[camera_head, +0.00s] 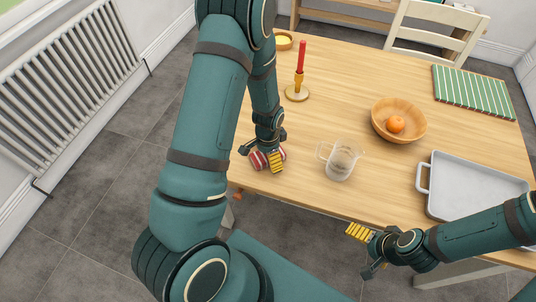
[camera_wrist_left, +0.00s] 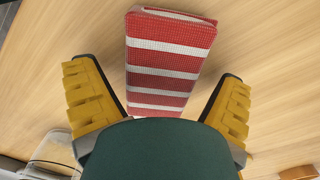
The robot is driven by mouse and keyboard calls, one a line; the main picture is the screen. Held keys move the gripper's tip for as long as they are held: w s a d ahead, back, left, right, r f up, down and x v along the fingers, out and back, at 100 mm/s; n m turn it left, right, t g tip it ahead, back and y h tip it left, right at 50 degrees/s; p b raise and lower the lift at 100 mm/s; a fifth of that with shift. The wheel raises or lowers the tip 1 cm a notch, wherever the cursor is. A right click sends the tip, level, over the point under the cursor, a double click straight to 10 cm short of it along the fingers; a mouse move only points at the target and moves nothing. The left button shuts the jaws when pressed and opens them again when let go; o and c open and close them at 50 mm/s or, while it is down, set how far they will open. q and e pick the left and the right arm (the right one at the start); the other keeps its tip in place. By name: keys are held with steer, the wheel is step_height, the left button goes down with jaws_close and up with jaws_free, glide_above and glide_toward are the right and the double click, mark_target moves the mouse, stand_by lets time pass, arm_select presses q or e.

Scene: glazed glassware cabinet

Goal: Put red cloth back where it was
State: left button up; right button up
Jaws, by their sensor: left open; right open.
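The red cloth, folded and striped with white, lies on the wooden table (camera_head: 350,90) near its left front edge. In the head view the cloth (camera_head: 257,160) is partly hidden by my left gripper (camera_head: 262,158). In the left wrist view the cloth (camera_wrist_left: 165,62) shows between and beyond the two yellow-padded fingers of the left gripper (camera_wrist_left: 160,105). The left gripper is open, and I cannot tell whether a finger touches the cloth. My right gripper (camera_head: 363,251) is open and empty, in front of the table's front edge.
A glass jug (camera_head: 341,160) stands right of the cloth. A red candle (camera_head: 301,57) in a brass holder, a wooden bowl (camera_head: 410,135) with an orange (camera_head: 396,124), a grey tray (camera_head: 470,205) and a green striped mat (camera_head: 474,92) are on the table. A chair (camera_head: 437,30) stands behind.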

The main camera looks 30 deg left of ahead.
arm_select(q)
steer(key=shift+r, duration=0.2)
step_height(320, 180, up, 12)
steer(key=p, duration=0.3)
steer(key=s+d+f+n, duration=0.1)
steer(key=d+f, duration=0.1)
steer(key=d, duration=0.1)
steer(key=s+d+f+n+h, duration=0.1)
steer(key=s+d+f, duration=0.1)
steer(key=d+f, duration=0.1)
steer(key=s+d+f+n+h, duration=0.1)
steer(key=s+d+f+n, duration=0.1)
steer(key=d+f, duration=0.1)
steer(key=shift+d+f+t, duration=0.15)
steer(key=shift+d+t, duration=0.25)
steer(key=shift+d, duration=0.5)
steer(key=s+d+n, duration=0.1)
steer(key=d, duration=0.1)
steer(key=s+d+f+n+h, duration=0.1)
steer(key=s+d, duration=0.1)
steer(key=s+d+f+n+t+h, duration=0.1)
steer(key=d+n, duration=0.1)
steer(key=shift+s+d, duration=0.3)
steer(key=shift+d, duration=0.05)
steer(key=shift+s, duration=0.1)
